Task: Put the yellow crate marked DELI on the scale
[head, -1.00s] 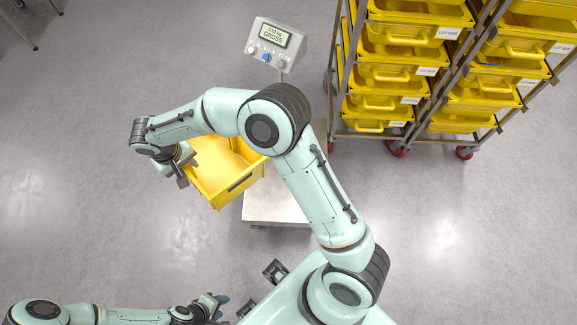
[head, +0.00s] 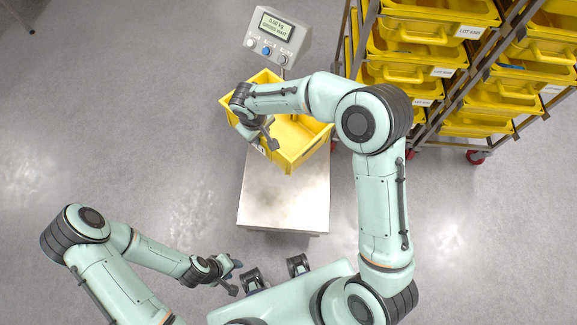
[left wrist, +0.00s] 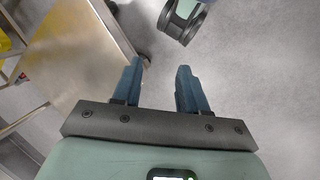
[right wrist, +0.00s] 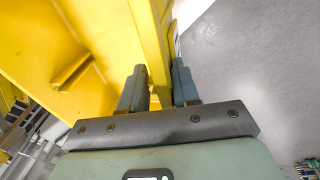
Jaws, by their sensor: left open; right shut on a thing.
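The yellow crate (head: 306,134) is open-topped and looks empty. It appears over the far half of the scale's metal platform (head: 280,205); I cannot tell whether it touches it. No DELI marking is readable. My right gripper (head: 268,136) is shut on the crate's near-left wall; in the right wrist view its fingers (right wrist: 158,84) stand either side of the yellow wall (right wrist: 150,35). The scale's display (head: 276,28) seems to read 0.00 kg. My left gripper (head: 236,277) is open and empty, left of the platform's near end; its fingers also show in the left wrist view (left wrist: 160,75).
Wheeled metal racks (head: 412,120) filled with yellow lidded-looking crates (head: 405,45) stand close on the right, near my right arm. The grey floor (head: 130,130) on the left is clear. The platform's near half is bare.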

